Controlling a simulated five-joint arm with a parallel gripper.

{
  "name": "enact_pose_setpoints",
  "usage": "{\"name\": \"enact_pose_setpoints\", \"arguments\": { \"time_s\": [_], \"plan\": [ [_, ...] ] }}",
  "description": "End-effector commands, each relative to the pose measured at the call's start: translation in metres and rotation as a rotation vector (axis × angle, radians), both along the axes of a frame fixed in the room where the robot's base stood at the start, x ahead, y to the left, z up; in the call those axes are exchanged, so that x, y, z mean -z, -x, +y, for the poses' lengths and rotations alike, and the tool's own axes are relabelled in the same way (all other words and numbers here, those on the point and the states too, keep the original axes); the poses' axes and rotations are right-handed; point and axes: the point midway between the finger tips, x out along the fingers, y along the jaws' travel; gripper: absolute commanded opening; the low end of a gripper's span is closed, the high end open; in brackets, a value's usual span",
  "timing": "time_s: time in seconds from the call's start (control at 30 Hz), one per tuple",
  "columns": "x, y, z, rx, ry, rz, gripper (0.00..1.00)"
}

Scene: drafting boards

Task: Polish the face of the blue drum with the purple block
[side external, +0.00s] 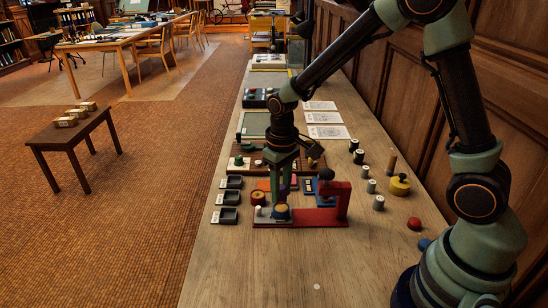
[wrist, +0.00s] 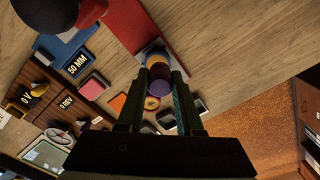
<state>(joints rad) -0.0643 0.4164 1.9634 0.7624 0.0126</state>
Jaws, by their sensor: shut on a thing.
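The blue drum (side external: 281,213) sits on the red stand's base, with a yellow-orange band at its top. My gripper (side external: 283,196) points down right above the drum. It is shut on the purple block (wrist: 159,87), which shows between the fingers in the wrist view. In the wrist view the yellow band and part of the blue drum (wrist: 157,58) lie just beyond the block. The fingers hide part of the block and drum. I cannot tell whether the block touches the drum's face.
The red stand (side external: 341,200) rises close on the right, with a black ball (side external: 326,174) on top. Dark trays (side external: 229,198) line the table's left edge. Spools, a yellow container (side external: 399,185) and a red knob (side external: 414,223) stand to the right. The front of the table is mostly clear.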

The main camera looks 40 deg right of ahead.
Motion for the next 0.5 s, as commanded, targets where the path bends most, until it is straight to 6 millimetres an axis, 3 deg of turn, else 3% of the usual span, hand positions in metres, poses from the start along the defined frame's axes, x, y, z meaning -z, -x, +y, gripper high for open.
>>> {"name": "enact_pose_setpoints", "arguments": {
  "time_s": [0.5],
  "plan": [
    [-0.038,-0.001,0.0,0.0,0.0,-0.004,0.0]
  ]
}}
